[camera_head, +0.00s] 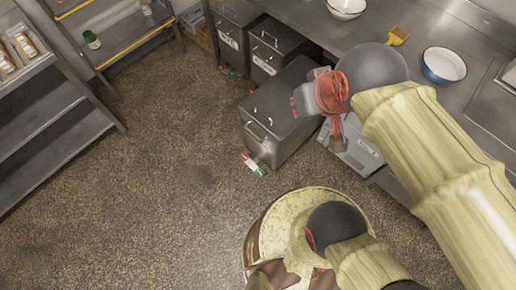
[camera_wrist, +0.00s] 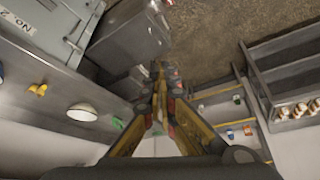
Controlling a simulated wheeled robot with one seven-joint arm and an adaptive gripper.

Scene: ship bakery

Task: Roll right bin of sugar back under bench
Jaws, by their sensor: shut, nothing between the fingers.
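A dark grey lidded bin (camera_head: 278,108) stands on the floor, pulled out in front of the bench (camera_head: 305,22). It has a lid handle and a front handle. Its label does not show. It also appears at the top of the wrist view (camera_wrist: 130,38). Two labelled bins, one at left (camera_head: 232,38) and one beside it (camera_head: 268,62), stand under the bench. My gripper (camera_wrist: 160,72) is shut and empty, its fingertips together close to the bin in the wrist view. In the head view it hangs by the bin's right side; contact cannot be judged.
A pale grey labelled box (camera_head: 350,152) stands right of the bin. A red, white and green item (camera_head: 252,164) lies on the floor by its front. Open floor (camera_head: 150,190) lies left, before a metal rack (camera_head: 45,110).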

